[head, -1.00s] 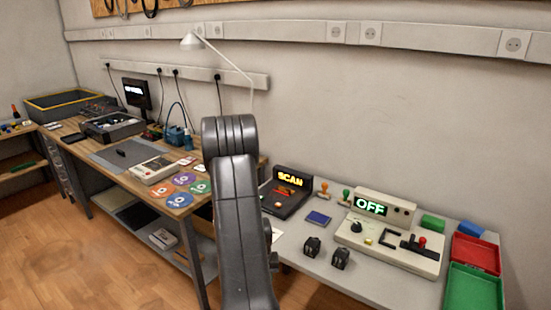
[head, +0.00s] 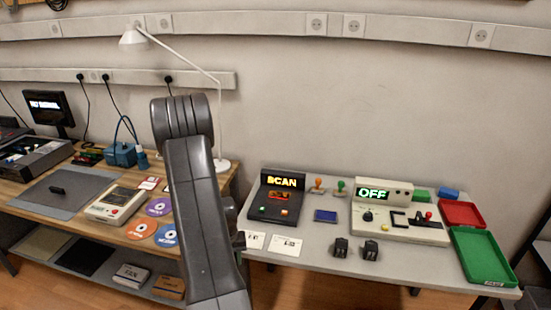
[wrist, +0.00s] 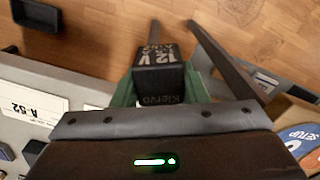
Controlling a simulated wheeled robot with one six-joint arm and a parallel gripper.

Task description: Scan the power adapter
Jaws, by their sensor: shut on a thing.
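In the wrist view my gripper (wrist: 160,88) is shut on a black power adapter (wrist: 157,70) with white "12 V" lettering, held over the wooden floor beside the grey table. In the head view my arm hides the held adapter and most of the gripper. The scanner (head: 276,198), a dark unit with a lit "SCAN" display, stands at the left back of the grey table. The held adapter is apart from it. Two similar black blocks (head: 342,247) (head: 370,250) stand at the table's front.
A beige device (head: 402,222) showing "OFF" stands right of the scanner, with red (head: 463,214) and green (head: 485,256) trays beyond it. Two stamps (head: 319,184) (head: 341,187), a blue pad (head: 326,216) and white cards (head: 286,245) lie near the scanner. The wooden bench (head: 110,225) is at left.

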